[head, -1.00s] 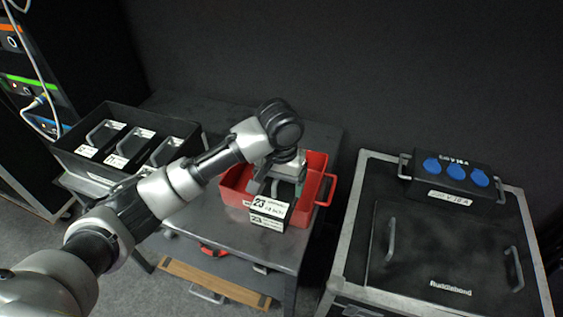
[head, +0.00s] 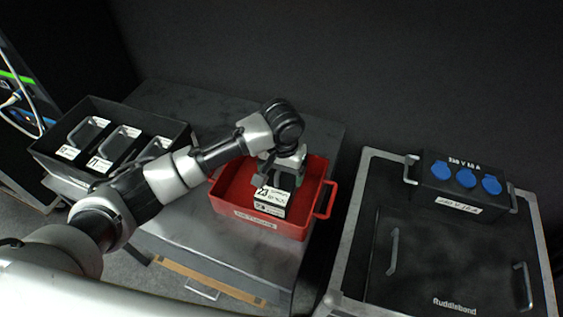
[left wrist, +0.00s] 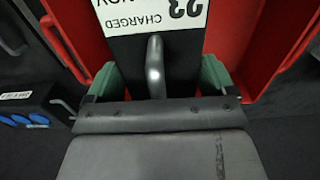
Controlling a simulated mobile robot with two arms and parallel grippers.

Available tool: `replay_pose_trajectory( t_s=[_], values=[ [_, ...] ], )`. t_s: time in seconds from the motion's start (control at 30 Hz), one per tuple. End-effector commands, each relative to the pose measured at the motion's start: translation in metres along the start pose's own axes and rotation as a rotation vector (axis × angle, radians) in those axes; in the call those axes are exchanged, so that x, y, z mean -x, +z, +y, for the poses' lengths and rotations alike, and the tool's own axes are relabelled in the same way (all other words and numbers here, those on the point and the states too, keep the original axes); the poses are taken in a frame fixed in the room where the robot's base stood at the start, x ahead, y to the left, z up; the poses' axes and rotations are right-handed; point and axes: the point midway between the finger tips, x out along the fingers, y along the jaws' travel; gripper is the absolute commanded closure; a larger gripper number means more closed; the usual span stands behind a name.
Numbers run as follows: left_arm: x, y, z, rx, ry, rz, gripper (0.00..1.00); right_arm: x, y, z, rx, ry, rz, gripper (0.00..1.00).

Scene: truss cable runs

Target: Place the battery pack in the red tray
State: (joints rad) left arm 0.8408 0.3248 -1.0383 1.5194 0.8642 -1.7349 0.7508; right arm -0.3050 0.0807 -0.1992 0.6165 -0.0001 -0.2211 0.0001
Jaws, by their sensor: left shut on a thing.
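The battery pack (head: 273,199) is dark with a white label, held over the red tray (head: 270,229), within its outline in the head view. Whether it touches the tray floor cannot be told. My left gripper (head: 279,176) is shut on the pack's handle. In the left wrist view the battery pack (left wrist: 150,50) shows its "CHARGED" label and a grey handle (left wrist: 155,65) between the green fingertips (left wrist: 155,80). Red tray walls (left wrist: 260,45) show on both sides. My right gripper is not in view.
A black bin (head: 75,168) with several labelled packs stands left on the same grey table (head: 175,110). A black flight case (head: 430,245) stands right, with a box of blue sockets (head: 465,180) on it. A cable rack (head: 15,95) is at far left.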

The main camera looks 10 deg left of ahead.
Motion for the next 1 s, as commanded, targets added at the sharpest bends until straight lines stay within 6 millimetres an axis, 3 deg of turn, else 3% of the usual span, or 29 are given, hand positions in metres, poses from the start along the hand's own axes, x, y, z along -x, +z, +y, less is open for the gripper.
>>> replay_pose_trajectory(
  t_s=[0.4,0.77,0.8,0.9,1.0],
  values=[
    [-0.037,-0.001,0.000,0.000,0.001,0.005,0.80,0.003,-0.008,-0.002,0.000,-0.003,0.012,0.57],
    [-0.039,-0.001,0.001,-0.001,0.002,0.006,0.80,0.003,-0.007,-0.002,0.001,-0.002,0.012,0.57],
    [-0.042,0.000,0.000,-0.001,0.000,0.002,0.12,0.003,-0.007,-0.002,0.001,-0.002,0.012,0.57],
    [-0.042,0.000,0.000,-0.001,0.000,0.002,0.00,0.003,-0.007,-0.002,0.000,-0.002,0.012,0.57],
    [-0.042,0.000,0.000,-0.001,0.000,0.002,0.00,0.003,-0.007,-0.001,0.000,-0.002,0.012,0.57]
  ],
)
